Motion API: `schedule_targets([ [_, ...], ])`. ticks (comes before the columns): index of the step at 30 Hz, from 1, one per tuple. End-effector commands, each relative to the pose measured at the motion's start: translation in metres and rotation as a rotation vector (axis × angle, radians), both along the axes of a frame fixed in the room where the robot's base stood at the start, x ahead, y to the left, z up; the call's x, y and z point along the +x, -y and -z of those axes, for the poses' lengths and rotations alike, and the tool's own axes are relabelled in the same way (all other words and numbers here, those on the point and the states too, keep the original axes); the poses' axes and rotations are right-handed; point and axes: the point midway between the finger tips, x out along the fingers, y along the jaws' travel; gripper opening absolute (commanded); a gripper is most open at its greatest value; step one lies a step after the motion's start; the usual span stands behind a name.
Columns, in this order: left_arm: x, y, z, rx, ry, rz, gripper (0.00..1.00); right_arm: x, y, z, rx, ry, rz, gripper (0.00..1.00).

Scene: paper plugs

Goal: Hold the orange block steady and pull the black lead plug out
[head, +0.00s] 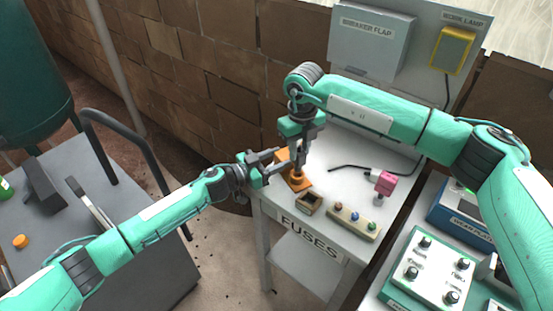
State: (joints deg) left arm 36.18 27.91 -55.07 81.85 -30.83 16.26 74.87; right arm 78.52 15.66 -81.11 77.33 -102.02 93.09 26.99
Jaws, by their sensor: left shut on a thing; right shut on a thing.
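The orange block (297,183) stands on the left part of the grey cart top, partly hidden by my grippers. My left gripper (287,166) reaches in from the left and is shut on the orange block. My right gripper (300,165) points down from above, close beside the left fingertips, and is shut on what appears to be the black lead plug. The plug is hidden between the fingers, so its seating in the block cannot be made out. A black lead (347,167) lies on the cart top to the right.
A pink block (385,183) stands right of the grippers. A small brown open box (309,203) and a tray with several coloured knobs (353,222) sit at the cart's front. A panel with the breaker flap (372,38) and work lamp (452,50) rises behind.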

Motion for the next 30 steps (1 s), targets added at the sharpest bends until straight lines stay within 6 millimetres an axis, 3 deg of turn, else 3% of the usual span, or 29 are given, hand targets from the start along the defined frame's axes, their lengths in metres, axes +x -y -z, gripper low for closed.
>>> schedule_targets([
  [30,0.0,0.0,0.0,0.0,0.0,0.0,0.2,0.0,0.0,-0.03,0.0,0.0,0.0,0.0],
])
